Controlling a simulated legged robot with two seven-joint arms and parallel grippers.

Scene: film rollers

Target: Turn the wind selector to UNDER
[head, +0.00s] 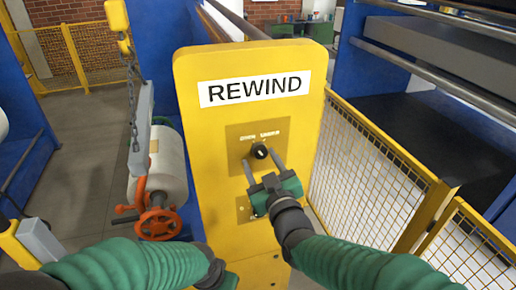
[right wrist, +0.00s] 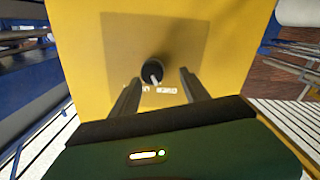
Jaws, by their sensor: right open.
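The wind selector (head: 259,150) is a small black round knob with a pale pointer mark, on a square plate on the yellow REWIND panel (head: 205,140). Small labels stand above it in the head view, too small to read surely. It also shows in the right wrist view (right wrist: 152,70). My right gripper (head: 262,163) is open, its two grey fingers pointing at the panel on either side of the knob and slightly below it. In the right wrist view, the fingers (right wrist: 156,85) stay apart with the knob between and beyond their tips. My left arm shows at the lower left; its gripper's fingers are hidden.
A white film roll (head: 160,165) with an orange handwheel (head: 158,222) hangs left of the panel. A yellow mesh fence (head: 365,175) stands to the right. A chain hoist (head: 130,70) hangs at upper left. A second, smaller plate is partly behind my right gripper.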

